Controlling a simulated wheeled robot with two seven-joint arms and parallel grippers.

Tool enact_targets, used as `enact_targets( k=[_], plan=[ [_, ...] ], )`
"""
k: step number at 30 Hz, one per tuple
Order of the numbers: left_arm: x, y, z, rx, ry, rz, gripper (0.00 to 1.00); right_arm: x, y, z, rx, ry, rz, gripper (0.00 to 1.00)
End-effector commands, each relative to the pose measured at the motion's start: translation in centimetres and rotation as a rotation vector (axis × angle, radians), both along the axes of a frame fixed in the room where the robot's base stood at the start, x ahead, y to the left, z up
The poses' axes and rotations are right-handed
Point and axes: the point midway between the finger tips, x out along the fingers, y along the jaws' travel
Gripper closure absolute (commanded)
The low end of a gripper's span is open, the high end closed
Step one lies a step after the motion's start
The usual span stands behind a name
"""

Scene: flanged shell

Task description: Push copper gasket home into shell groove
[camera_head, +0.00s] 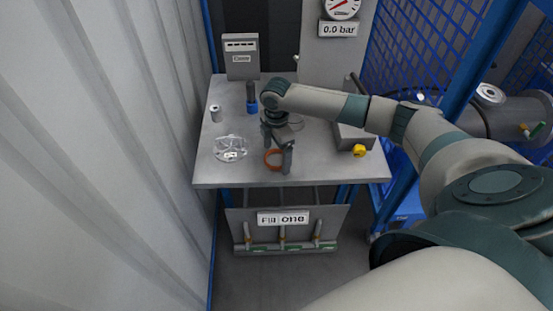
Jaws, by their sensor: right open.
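A copper-orange ring, which looks like the gasket (266,160), is on the grey workbench near its front middle. My right gripper (277,154) points down at the ring, with its fingers apart, one behind and one at the ring's right side. Whether a finger touches the ring cannot be told. A grey cylindrical body with a flange-like end (510,116), possibly the shell, lies at the right beyond the blue post. Its groove cannot be made out. My left gripper is not in view.
A gauge (342,8) is above a "0.0 bar" sign. The bench's front left is clear.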

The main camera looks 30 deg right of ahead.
Motion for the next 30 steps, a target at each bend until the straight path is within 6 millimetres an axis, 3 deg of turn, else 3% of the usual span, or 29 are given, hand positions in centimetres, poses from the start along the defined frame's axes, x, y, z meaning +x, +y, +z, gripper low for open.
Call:
enact_targets(
  k=[4,9,11,22,30],
  plan=[
    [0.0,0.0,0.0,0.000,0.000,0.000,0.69,0.0,0.0,0.0,0.000,0.000,0.000,0.12],
    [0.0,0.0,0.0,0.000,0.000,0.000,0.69,0.0,0.0,0.0,0.000,0.000,0.000,0.52],
    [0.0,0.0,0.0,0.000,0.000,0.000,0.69,0.0,0.0,0.0,0.000,0.000,0.000,0.63],
    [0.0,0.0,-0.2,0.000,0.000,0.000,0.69,0.1,0.0,0.5,0.001,-0.002,0.000,0.63],
    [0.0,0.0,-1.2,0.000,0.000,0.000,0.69,0.2,0.0,3.7,0.001,-0.005,0.001,0.63]
  ],
)
